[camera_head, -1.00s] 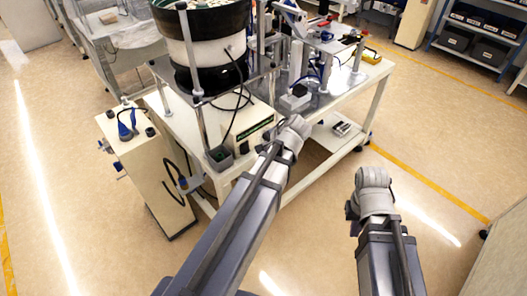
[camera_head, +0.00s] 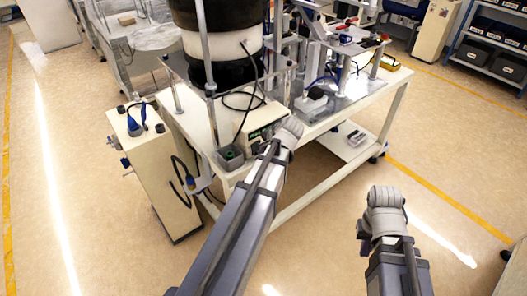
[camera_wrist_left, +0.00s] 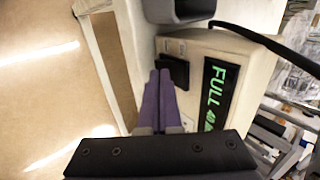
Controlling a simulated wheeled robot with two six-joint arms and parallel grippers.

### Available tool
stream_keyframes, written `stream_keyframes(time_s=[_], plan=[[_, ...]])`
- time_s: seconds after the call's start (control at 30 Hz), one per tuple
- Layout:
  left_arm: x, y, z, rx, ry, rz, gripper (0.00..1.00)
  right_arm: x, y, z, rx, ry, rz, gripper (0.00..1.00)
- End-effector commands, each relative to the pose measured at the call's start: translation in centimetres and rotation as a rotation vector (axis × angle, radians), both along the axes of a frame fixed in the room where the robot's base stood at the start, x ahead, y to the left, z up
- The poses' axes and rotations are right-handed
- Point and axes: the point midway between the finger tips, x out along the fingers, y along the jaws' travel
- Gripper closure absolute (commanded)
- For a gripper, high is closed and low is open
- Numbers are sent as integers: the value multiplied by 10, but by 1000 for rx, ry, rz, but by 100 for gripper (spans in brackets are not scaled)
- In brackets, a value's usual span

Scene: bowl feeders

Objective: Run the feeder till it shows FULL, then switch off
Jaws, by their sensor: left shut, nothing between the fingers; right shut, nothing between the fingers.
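The feeder's cream control box (camera_head: 265,118) stands at the front of the bench, below the bowl feeder (camera_head: 222,42). In the left wrist view its dark display (camera_wrist_left: 214,92) reads FULL in green, with a partly covered figure after it. A black switch (camera_wrist_left: 174,70) sits on the same face. My left gripper (camera_wrist_left: 160,74) has its purple fingers shut and empty, with the tips right beside the switch; contact cannot be told. In the head view my left wrist hides part of the box front. My right gripper (camera_head: 363,236) is shut and empty, low over open floor.
A cream cabinet (camera_head: 150,165) with blue connectors stands left of the bench. A small grey box (camera_head: 230,157) sits at the bench corner beside the control box. Cables hang near it. Floor at the front right is free.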

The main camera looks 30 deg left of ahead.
Motion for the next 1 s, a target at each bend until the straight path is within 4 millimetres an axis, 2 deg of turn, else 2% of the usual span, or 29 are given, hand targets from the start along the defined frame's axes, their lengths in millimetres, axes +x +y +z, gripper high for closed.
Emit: stream_keyframes(time_s=[0.17,0.33,0.4,0.67,1.0], plan=[[0,0,-1,2,-1,0,100,0,0,-1,0,0,0,100],[1,3,-11,66,-27,0,100,0,0,-20,0,0,0,100],[1,4,-4,66,-27,1,100,0,0,-13,0,0,0,100],[2,5,-1,67,-27,2,100,0,0,-11,0,0,0,100],[3,6,14,71,-28,1,100,0,0,4,0,0,0,100]])
